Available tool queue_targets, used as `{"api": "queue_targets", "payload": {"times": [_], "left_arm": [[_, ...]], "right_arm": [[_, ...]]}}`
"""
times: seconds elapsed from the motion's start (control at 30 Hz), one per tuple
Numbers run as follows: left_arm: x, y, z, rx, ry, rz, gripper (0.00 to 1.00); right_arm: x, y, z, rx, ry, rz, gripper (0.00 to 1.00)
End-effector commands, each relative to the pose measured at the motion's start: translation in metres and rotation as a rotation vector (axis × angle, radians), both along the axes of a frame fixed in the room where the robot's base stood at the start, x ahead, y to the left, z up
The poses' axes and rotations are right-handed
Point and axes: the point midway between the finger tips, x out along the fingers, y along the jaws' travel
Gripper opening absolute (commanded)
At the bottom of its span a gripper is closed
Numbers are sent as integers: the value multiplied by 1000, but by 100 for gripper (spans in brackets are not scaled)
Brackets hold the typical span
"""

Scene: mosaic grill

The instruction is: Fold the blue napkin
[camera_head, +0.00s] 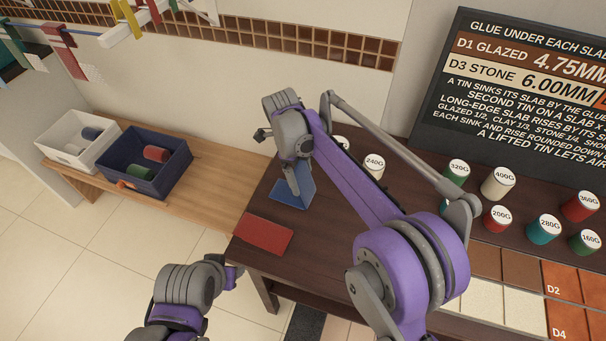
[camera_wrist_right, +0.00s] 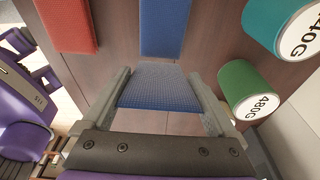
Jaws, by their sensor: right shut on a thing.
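The blue napkin (camera_head: 290,199) lies at the left part of the dark table, with one part flat and another part raised. In the right wrist view, its raised part (camera_wrist_right: 156,84) spans between the two fingers, and its flat part (camera_wrist_right: 165,28) rests on the table beyond. My right gripper (camera_head: 296,178) is shut on the raised edge, above the table; its arm hides part of the table. My left gripper (camera_head: 234,273) is low, in front of the table's left corner and apart from the napkin. Its fingers are too small to read.
A red napkin (camera_head: 263,235) lies flat nearby; it also shows in the wrist view (camera_wrist_right: 68,25). A green tin (camera_wrist_right: 245,86) and a teal tin (camera_wrist_right: 280,24) stand close to the right gripper. More numbered tins and tile samples (camera_head: 520,272) fill the table's right side.

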Motion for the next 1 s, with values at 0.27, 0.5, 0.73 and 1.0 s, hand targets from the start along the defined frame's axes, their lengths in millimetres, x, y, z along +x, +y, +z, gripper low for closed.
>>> {"api": "queue_targets", "payload": {"times": [0.27,0.5,0.73,1.0], "left_arm": [[0,0,-1,0,0,0,50],[0,0,-1,0,0,0,50],[0,0,-1,0,0,0,50],[0,0,0,0,0,0,50]], "right_arm": [[0,1,-4,5,0,0,0],[0,1,-4,5,0,-1,0],[1,1,-5,5,-1,-1,0],[4,9,-8,6,-2,0,0]]}}
